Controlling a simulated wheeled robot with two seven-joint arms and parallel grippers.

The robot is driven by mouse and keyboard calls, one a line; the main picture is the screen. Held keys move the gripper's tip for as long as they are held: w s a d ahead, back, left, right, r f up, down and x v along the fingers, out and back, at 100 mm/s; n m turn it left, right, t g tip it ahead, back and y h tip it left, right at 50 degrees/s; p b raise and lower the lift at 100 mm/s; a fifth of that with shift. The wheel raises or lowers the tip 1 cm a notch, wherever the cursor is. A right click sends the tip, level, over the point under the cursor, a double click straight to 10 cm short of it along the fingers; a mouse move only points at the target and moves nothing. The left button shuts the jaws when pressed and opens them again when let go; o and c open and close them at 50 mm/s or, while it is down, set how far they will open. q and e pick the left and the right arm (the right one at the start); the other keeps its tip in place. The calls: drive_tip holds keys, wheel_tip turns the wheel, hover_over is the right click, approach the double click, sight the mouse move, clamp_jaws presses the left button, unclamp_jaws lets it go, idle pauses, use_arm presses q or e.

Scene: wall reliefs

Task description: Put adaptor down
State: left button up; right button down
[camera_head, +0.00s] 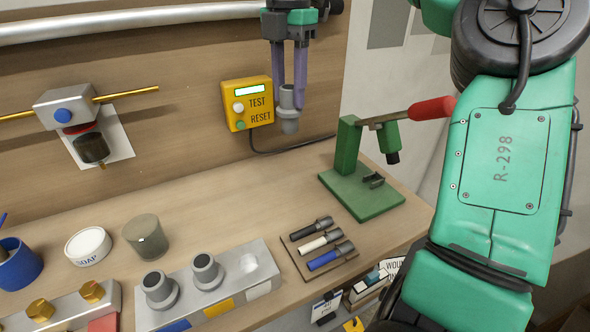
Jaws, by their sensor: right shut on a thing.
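My right gripper (289,92) hangs near the top middle, its two purple fingers pointing down and shut on a grey stepped adaptor (289,122). The adaptor is upright and held in the air, beside the yellow test box in the picture. A grey holder block (232,299) lies near the front of the bench. Two similar grey adaptors stand on it, one on the left (159,290) and one in the middle (206,272). Its right place (249,264) is a pale round spot with no adaptor. My left gripper is not in view.
A yellow TEST/RESET box (238,112) is on the wall. A green press (350,150) with a red handle stands right. Small tools lie on a tray (322,267). A grey-green cup (147,238) and SOAP tin (88,247) stand left. The bench middle is clear.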

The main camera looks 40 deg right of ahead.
sight(289, 133)
drive_tip(key=f, duration=0.2)
drive_tip(key=f+b, duration=0.1)
drive_tip(key=f, duration=0.1)
drive_tip(key=s+a+f, duration=0.1)
drive_tip(key=f, duration=0.1)
drive_tip(key=shift+f, duration=0.4)
wheel_tip(289, 133, down, 12)
drive_tip(key=shift+w+f, duration=0.15)
drive_tip(key=shift+f, duration=0.05)
drive_tip(key=shift+w+d+f, duration=0.1)
drive_tip(key=shift+d+f, duration=0.05)
drive_tip(key=shift+d, duration=0.05)
drive_tip(key=shift+a+f+b, duration=0.1)
drive_tip(key=shift+f+b, duration=0.1)
drive_tip(key=shift+b, duration=0.2)
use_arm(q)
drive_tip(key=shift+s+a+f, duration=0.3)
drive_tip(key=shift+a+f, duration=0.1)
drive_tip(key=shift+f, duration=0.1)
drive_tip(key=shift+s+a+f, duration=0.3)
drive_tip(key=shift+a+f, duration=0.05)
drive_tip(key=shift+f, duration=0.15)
use_arm(e)
drive_tip(key=shift+c, duration=2.4)
unclamp_jaws()
drive_tip(key=shift+r, duration=0.1)
